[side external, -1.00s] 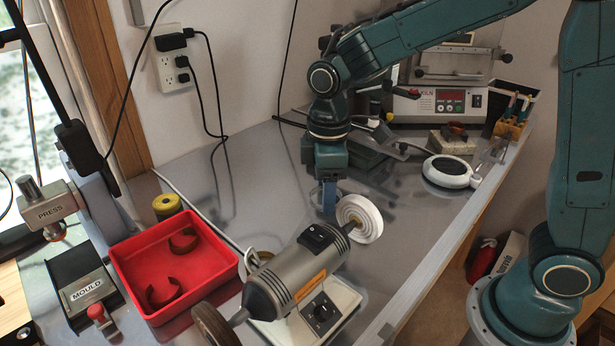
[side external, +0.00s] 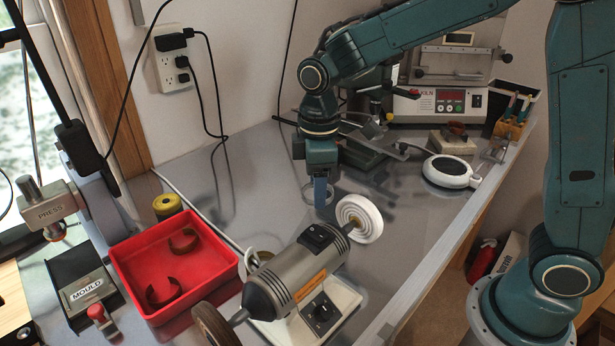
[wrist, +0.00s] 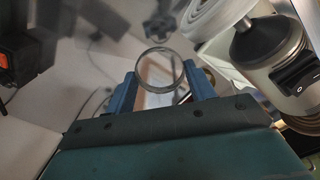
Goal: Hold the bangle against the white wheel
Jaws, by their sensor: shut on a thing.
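My gripper (side external: 320,195) has blue fingers and points down behind the bench grinder, just left of the white wheel (side external: 359,218). In the side view the bangle is only a faint ring (side external: 306,190) partly hidden by the fingers. The white wheel sits on the grinder's right shaft and shows at upper right in the wrist view (wrist: 206,20). A gap separates bangle and wheel.
The grinder (side external: 295,265) has a dark wheel (side external: 214,325) on its other end. A red tray (side external: 205,290) with brown curved pieces stands to the left. A white round-topped device (side external: 450,170) and a kiln (side external: 440,105) stand behind. Bench right of the white wheel is clear.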

